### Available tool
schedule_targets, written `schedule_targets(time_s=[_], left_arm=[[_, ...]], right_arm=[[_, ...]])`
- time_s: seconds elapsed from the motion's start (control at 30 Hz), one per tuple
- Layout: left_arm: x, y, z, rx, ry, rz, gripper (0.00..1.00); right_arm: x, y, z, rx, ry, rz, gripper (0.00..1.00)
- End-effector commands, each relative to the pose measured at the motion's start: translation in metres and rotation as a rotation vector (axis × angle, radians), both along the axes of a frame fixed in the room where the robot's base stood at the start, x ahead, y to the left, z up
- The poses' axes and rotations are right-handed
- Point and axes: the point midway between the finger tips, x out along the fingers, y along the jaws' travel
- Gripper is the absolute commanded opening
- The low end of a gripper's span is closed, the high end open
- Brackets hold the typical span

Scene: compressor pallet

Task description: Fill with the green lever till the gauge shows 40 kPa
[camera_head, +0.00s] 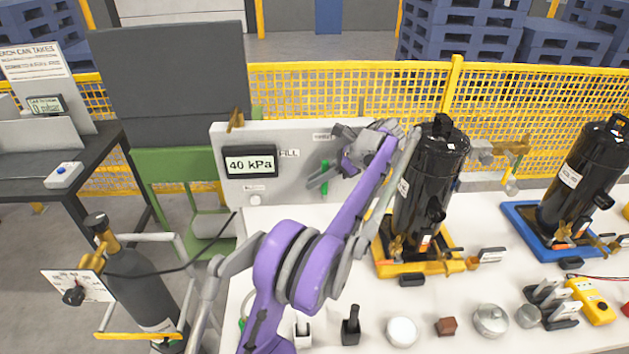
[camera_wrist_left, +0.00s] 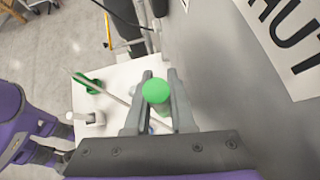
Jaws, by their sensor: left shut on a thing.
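The gauge (camera_head: 250,163) on the pale panel at the middle left reads 40 kPa, beside the word FILL. The green lever (camera_head: 324,166) shows as a small green piece by the panel, partly hidden by my gripper. In the left wrist view its round green end (camera_wrist_left: 156,91) sits between the fingers. My left gripper (camera_head: 322,178) is shut on the green lever at the panel's front, with the purple arm reaching up across the table. My right gripper is not in view.
A black compressor (camera_head: 428,190) stands in a yellow tray (camera_head: 425,267), close right of my left wrist. Another stands in a blue tray (camera_head: 525,224). A dark gas cylinder (camera_head: 140,290) is at the lower left. Small parts, including a white disc (camera_head: 401,331), lie along the table's front.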

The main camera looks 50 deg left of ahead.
Motion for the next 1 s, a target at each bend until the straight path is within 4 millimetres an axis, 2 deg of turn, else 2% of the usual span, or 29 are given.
schedule_targets(time_s=[0.37, 0.4, 0.53, 0.83, 1.0], left_arm=[[0.0, 0.001, 0.0, 0.004, 0.004, 0.001, 0.0], [0.0, 0.001, 0.0, 0.004, 0.004, 0.001, 0.28], [0.0, 0.0, 0.0, 0.003, 0.004, 0.001, 0.51], [0.0, 0.0, 0.001, 0.003, 0.003, 0.001, 0.52], [0.009, -0.01, 0.011, 0.001, 0.003, -0.001, 0.52]], right_arm=[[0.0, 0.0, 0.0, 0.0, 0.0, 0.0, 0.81], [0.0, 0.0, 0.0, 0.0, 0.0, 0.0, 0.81], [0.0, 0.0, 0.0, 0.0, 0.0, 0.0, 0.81], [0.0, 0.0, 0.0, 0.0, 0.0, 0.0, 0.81], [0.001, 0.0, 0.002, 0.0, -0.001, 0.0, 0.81]])
